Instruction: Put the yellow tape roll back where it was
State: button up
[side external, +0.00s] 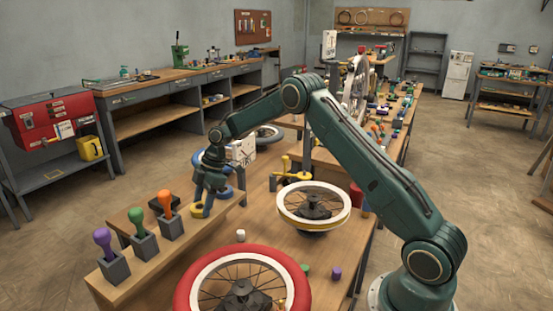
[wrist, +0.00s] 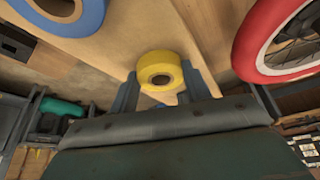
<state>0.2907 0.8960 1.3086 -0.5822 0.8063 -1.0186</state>
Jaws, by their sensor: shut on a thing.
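The yellow tape roll (wrist: 158,61) is between the two blue fingers of my gripper (wrist: 160,74) in the wrist view, and the gripper is shut on it. In the side view my gripper (side external: 203,204) points down over the raised wooden shelf (side external: 181,244), and a bit of the yellow roll (side external: 196,211) shows between the fingers. I cannot tell whether the roll touches the wood. A blue tape roll (side external: 224,193) lies just behind my gripper; a large blue roll also shows at the top left of the wrist view (wrist: 84,18).
Screwdrivers with purple (side external: 103,238), green (side external: 136,216) and orange (side external: 164,199) handles stand in grey blocks along the shelf. A red-tyred wheel (side external: 190,290) and a cream-rimmed wheel (side external: 313,190) lie on the bench to the right. The shelf is bare between the blocks and my gripper.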

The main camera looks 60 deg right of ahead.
jog(key=o, duration=1.1)
jog(key=shift+c, duration=0.2)
jog(key=v, duration=1.2)
jog(key=shift+s+r, duration=0.1)
jog(key=shift+r, duration=0.05)
